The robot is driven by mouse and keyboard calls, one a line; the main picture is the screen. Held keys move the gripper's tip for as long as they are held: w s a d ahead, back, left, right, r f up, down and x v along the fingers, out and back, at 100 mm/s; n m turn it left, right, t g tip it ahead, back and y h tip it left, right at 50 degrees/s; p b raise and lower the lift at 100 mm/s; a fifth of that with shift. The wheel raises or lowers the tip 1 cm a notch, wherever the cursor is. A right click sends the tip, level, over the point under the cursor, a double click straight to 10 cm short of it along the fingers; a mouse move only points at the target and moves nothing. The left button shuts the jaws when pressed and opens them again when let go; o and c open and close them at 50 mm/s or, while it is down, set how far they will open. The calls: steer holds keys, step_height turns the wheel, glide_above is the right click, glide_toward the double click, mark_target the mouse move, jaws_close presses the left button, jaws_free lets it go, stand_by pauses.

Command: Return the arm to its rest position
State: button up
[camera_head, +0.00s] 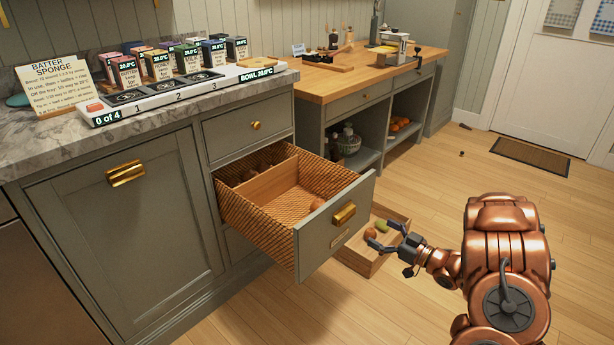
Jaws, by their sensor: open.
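My arm (505,260) is copper-coloured and stands at the right of the head view, bent forward to the left. My gripper (381,236) is dark with bluish fingertips. It is open, with nothing seen between its fingers. In the picture it lies just right of the pulled-out drawer's front (325,243) and over a low wooden box (357,262) on the floor. I cannot tell whether it touches anything.
The open rattan drawer (262,222) has a wooden divider and a few brownish round things inside. The floor box holds a green thing (381,226) and a reddish one. A marble counter (60,140) carries several cartons.

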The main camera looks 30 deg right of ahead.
steer(key=w+d+r+g+h+p, duration=0.2)
steer(key=w+d+r+h+p, duration=0.15)
steer(key=r, duration=0.25)
steer(key=w+d+r+g+h+p, duration=0.2)
steer(key=w+d+r+h+p, duration=0.1)
steer(key=r+h+p, duration=0.15)
steer(key=s+a+r+m+g+h+p, duration=0.1)
steer(key=s+r+m+g+h+p, duration=0.15)
steer(key=r, duration=0.55)
steer(key=s+a+r+m+g+h+p, duration=0.1)
steer(key=r+g+h+p, duration=0.15)
steer(key=r, duration=0.55)
steer(key=s+a+r+g+y+p, duration=0.2)
steer(key=s+a+r+g+p, duration=0.1)
steer(key=s+a, duration=0.8)
steer(key=s+a+r+g+y+p, duration=0.2)
steer(key=s+a+r+p, duration=0.3)
steer(key=s+a, duration=0.7)
steer(key=s+a+r+g+y+p, duration=0.2)
steer(key=s+a+r+g+p, duration=0.2)
steer(key=s+a, duration=0.7)
steer(key=a+r+m, duration=0.1)
steer(key=a, duration=0.1)
steer(key=shift+s+a+r+p, duration=0.25)
steer(key=shift+s+a+p, duration=0.05)
steer(key=shift+a+p, duration=0.1)
